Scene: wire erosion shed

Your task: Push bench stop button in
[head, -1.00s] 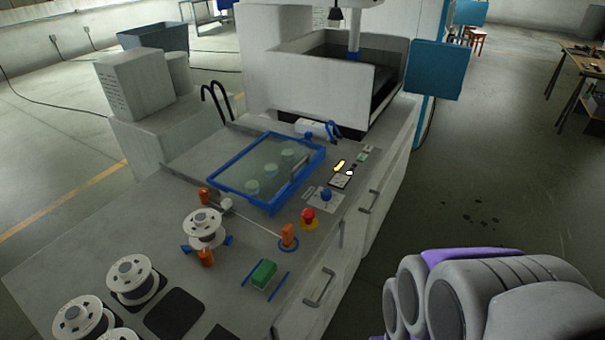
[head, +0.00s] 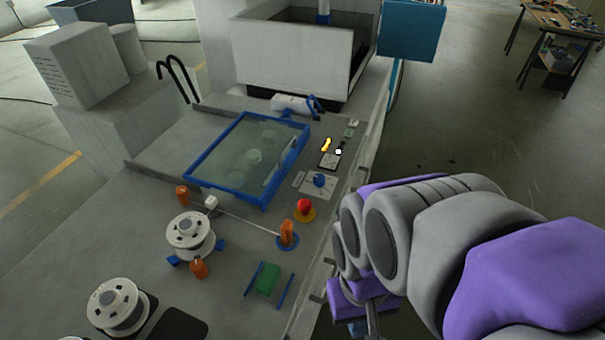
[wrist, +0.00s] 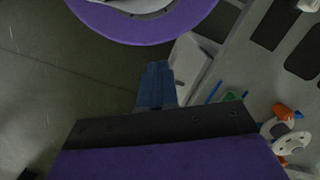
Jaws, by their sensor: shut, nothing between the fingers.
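The bench stop button (head: 305,206) is a red mushroom head on a yellow round base. It stands on the grey bench top (head: 140,220) near its right edge, in the head view. I cannot make it out in the wrist view. My gripper is partly seen at the bottom of the head view (head: 357,326), below and right of the button and apart from it, beside the bench's front side. In the wrist view its blue fingers (wrist: 156,72) are shut together and empty. Much of it is hidden by my arm in the head view.
An orange post (head: 287,232) stands close to the button, with a wire running to a white spool (head: 190,235). A blue knob (head: 319,180) sits just behind the button. A green block (head: 267,279) lies in front between blue rails. A blue-framed tray (head: 187,180) is behind left.

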